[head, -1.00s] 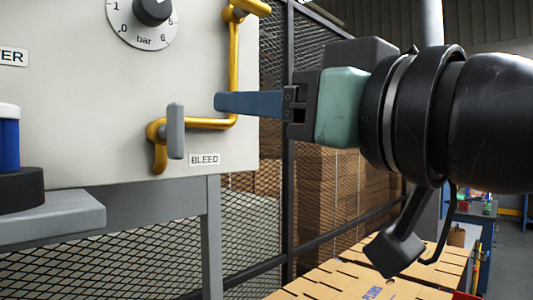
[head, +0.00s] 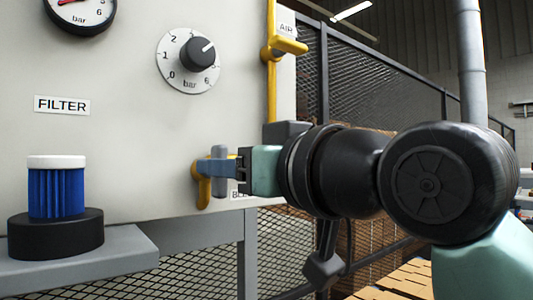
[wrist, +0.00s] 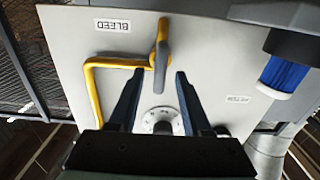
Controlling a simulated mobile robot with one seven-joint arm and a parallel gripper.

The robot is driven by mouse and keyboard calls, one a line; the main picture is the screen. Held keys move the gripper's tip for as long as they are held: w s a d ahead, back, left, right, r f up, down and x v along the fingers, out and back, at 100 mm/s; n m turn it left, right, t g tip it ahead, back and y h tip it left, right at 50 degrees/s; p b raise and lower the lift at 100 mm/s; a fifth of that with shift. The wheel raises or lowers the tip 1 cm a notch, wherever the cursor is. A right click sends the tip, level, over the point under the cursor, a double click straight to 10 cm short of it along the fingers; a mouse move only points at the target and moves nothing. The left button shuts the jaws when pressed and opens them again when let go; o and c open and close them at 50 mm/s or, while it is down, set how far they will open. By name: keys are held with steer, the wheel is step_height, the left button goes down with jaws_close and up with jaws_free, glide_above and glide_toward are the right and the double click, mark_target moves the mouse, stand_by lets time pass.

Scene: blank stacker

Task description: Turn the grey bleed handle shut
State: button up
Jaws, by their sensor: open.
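The grey bleed handle (head: 218,151) stands upright on the yellow bleed pipe (head: 203,190) at the lower right of the white panel. My gripper (head: 208,168) is at the handle, and its blue finger crosses in front of the handle's middle in the head view. In the wrist view the grey handle (wrist: 161,62) shows in the gap between the two spread fingers of my gripper (wrist: 159,74). The gripper is open, with a visible gap on each side of the handle. The BLEED label is partly hidden behind my arm in the head view.
A regulator knob (head: 200,54) and a gauge (head: 80,8) are on the panel above. A blue filter (head: 56,190) stands on a grey shelf (head: 115,255) at left. A yellow air handle (head: 288,46) juts out at upper right. A mesh fence (head: 375,80) stands behind.

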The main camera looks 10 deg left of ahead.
steer(key=shift+w+a, duration=0.35)
steer(key=shift+a, duration=0.1)
jaws_close()
